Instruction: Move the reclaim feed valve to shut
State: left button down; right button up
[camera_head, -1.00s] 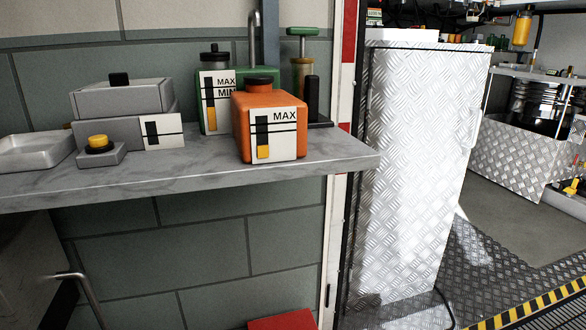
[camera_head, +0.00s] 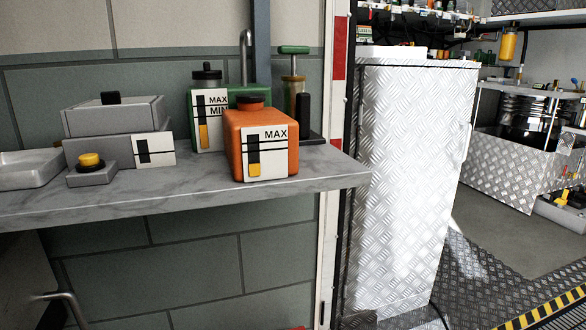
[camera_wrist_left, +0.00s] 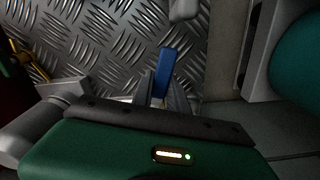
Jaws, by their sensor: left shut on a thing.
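No valve that I can identify as the reclaim feed valve shows in the head view. In the left wrist view my left gripper (camera_wrist_left: 165,97) is shut on a narrow blue piece (camera_wrist_left: 166,68), which stands up from between the fingertips. I cannot tell whether this blue piece is a valve handle or a loose thing. Its lower end is hidden by the fingers. Neither gripper shows in the head view.
A grey shelf (camera_head: 328,174) holds an orange MAX tank (camera_head: 236,143), a green tank (camera_head: 200,137) and a grey box with a yellow button (camera_head: 90,160). A tall diamond-plate cabinet (camera_head: 410,180) stands right of it. Open floor (camera_head: 500,235) lies beyond.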

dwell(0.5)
pick_arm(q)
jog(key=shift+d+r+n+p, duration=0.2)
jog(key=shift+n+p, duration=0.2)
jog(key=shift+p, duration=0.05)
jog(key=shift+d+n+p, duration=0.3)
jog(key=shift+n+p, duration=0.05)
jog(key=shift+n, duration=0.25)
jog(key=shift+w+d+f+n, duration=0.1)
jog(key=shift+d+n, duration=0.1)
jog(key=shift+n, duration=0.3)
jog(key=shift+f, duration=0.1)
jog(key=c, duration=1.2)
grip_release()
notch_tip(320, 180, up, 8)
jog(key=p, duration=0.7)
